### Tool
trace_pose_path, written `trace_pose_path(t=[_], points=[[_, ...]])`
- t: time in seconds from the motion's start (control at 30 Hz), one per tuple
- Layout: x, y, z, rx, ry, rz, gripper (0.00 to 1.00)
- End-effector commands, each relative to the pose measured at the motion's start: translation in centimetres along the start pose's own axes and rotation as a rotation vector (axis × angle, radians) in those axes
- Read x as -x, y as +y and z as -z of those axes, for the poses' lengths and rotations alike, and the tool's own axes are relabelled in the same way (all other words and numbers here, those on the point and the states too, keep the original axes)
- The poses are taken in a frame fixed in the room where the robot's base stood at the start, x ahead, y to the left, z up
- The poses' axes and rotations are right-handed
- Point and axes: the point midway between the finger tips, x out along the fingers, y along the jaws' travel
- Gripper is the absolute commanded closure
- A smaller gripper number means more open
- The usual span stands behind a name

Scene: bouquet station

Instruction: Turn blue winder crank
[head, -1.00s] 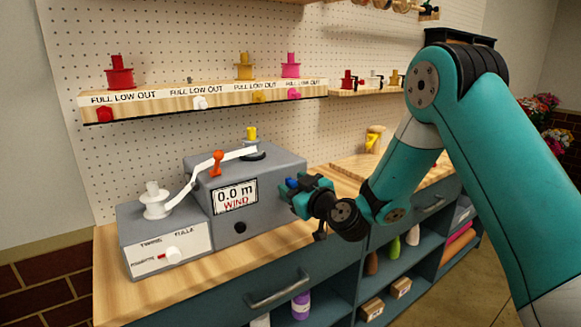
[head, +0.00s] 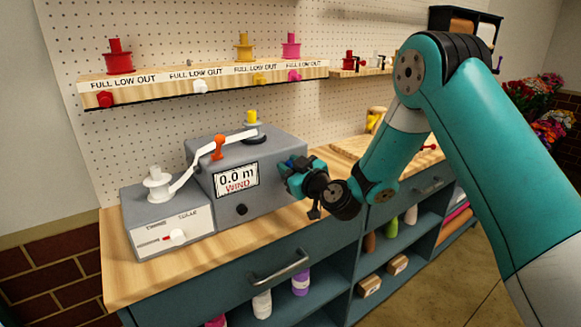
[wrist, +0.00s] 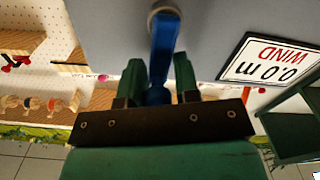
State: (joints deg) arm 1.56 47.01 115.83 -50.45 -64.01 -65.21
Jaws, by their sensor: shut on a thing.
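The grey winder (head: 275,160) stands on the wooden counter. Its screen (head: 237,180) reads "0.0 m WIND" and also shows upside down in the wrist view (wrist: 270,60). The blue crank (wrist: 165,38) runs from a pivot on the winder's grey face down between the green fingers of my gripper (wrist: 158,75). The fingers are shut on the crank's blue handle. In the head view my gripper (head: 289,176) is at the winder's right side and hides most of the crank. White ribbon (head: 184,180) runs from a white spool (head: 157,183) past an orange post (head: 218,147) onto the winder.
A shelf (head: 205,85) with red, yellow and pink spools hangs on the pegboard above. A lower grey box (head: 165,220) stands left of the winder. Drawer handles (head: 278,266) stick out from the cabinet front below my gripper. The floor at the right is clear.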

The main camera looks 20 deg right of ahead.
Motion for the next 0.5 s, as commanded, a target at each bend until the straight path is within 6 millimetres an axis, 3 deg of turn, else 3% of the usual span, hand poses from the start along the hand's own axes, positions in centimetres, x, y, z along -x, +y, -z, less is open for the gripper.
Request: trace_pose_path(t=[0.27,0.5], points=[[0.0,0.7,-0.3,-0.064,0.002,-0.011,0.94],[0.0,1.4,-0.7,-0.233,0.004,-0.013,0.94]])
